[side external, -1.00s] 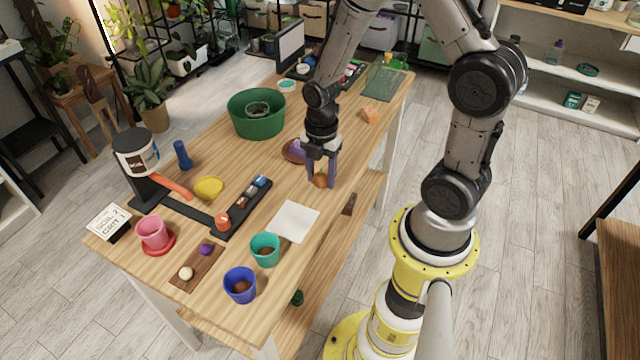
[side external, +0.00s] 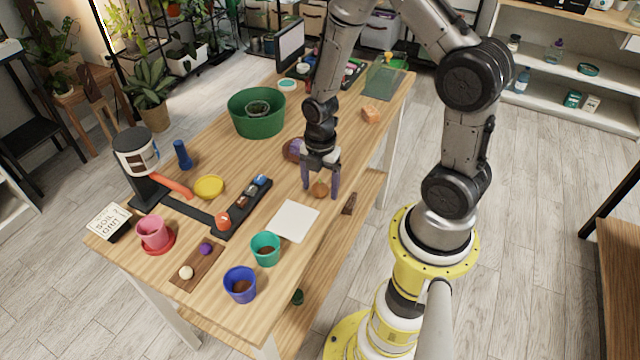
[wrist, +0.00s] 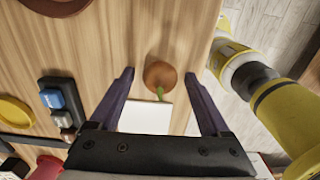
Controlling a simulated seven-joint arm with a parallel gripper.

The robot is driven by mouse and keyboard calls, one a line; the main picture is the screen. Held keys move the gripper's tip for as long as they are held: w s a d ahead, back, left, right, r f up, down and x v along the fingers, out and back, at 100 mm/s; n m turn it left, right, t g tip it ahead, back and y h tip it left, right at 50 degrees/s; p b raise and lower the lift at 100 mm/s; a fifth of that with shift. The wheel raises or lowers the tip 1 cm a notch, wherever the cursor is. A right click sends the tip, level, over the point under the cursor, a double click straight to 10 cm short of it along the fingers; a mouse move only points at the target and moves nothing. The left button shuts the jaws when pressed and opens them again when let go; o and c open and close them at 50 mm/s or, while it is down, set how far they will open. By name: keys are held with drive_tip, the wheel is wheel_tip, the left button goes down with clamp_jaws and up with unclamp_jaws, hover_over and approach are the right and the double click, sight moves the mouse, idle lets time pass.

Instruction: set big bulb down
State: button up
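The big bulb (side external: 319,190) is round and brown-orange. It appears to rest on the bare wooden table near its edge, beside a white sheet (side external: 294,221). The wrist view shows the bulb (wrist: 160,73) with a short green shoot overlapping the sheet (wrist: 146,117). My gripper (side external: 321,194) points down over it with its purple fingers spread. In the wrist view my gripper (wrist: 159,74) has one finger on each side of the bulb, with a gap on both sides. Its underside is hidden.
A brown dish (side external: 288,151) with a purple object lies behind my gripper. A black tray (side external: 236,213) with small items lies to the left. Teal (side external: 265,249) and blue (side external: 239,285) pots stand toward the front.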

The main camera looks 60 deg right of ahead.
wheel_tip(320, 180, up, 12)
drive_tip(key=f, duration=0.1)
wheel_tip(320, 180, up, 12)
drive_tip(key=m+t, duration=0.3)
drive_tip(key=m, duration=0.6)
hover_over(320, 182)
drive_tip(key=s+a, duration=0.5)
drive_tip(key=s+a+r+m+t, duration=0.2)
drive_tip(key=s+r+m, duration=0.2)
drive_tip(key=m, duration=0.5)
drive_tip(key=s, duration=0.2)
drive_tip(key=shift+s+a+r+t, duration=0.25)
drive_tip(key=shift+s+t, duration=0.05)
